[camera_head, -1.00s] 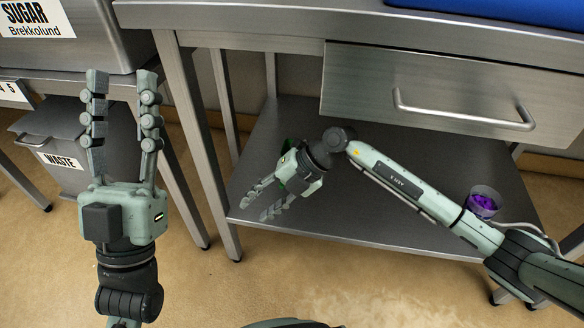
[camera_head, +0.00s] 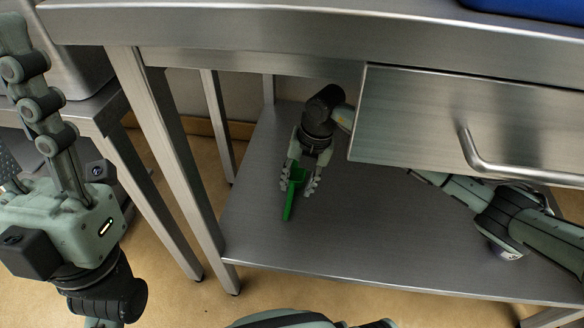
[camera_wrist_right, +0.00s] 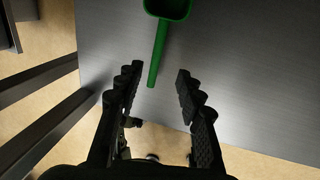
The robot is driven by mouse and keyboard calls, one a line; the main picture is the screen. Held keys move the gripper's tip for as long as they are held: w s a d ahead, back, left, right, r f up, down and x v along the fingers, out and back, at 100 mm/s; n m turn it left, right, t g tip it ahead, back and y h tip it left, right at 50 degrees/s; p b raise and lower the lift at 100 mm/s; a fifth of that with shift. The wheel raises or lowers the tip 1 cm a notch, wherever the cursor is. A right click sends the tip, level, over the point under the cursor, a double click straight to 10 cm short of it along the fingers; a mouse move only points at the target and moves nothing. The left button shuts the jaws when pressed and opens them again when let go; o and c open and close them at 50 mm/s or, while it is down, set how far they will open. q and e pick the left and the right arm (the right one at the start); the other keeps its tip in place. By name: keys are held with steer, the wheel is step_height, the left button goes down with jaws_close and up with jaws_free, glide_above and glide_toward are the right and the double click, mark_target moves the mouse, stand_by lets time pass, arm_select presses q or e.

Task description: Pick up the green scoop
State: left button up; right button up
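The green scoop (camera_head: 292,195) lies on the lower steel shelf (camera_head: 375,240) under the table. In the right wrist view its handle (camera_wrist_right: 158,52) points toward my gripper and its hollow bowl is at the top edge, partly cut off. My right gripper (camera_head: 299,188) is open above the scoop. In the wrist view its fingers (camera_wrist_right: 157,85) stand apart on either side of the handle end, with gaps on both sides. My left gripper (camera_head: 42,120) is at the left edge of the head view, partly cut off, and its fingertips are not clearly shown.
The tabletop (camera_head: 300,30) and a drawer (camera_head: 470,120) with a bar handle overhang the shelf and my right arm. A table leg (camera_head: 165,150) stands left of the scoop. The shelf around the scoop is clear.

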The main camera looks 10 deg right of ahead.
mark_target(290, 199)
steer(key=f, duration=0.2)
steer(key=a+f+b, duration=0.1)
steer(key=f, duration=0.1)
steer(key=w+f+b, duration=0.1)
steer(key=f, duration=0.1)
steer(key=shift+a+f, duration=0.25)
jaws_close()
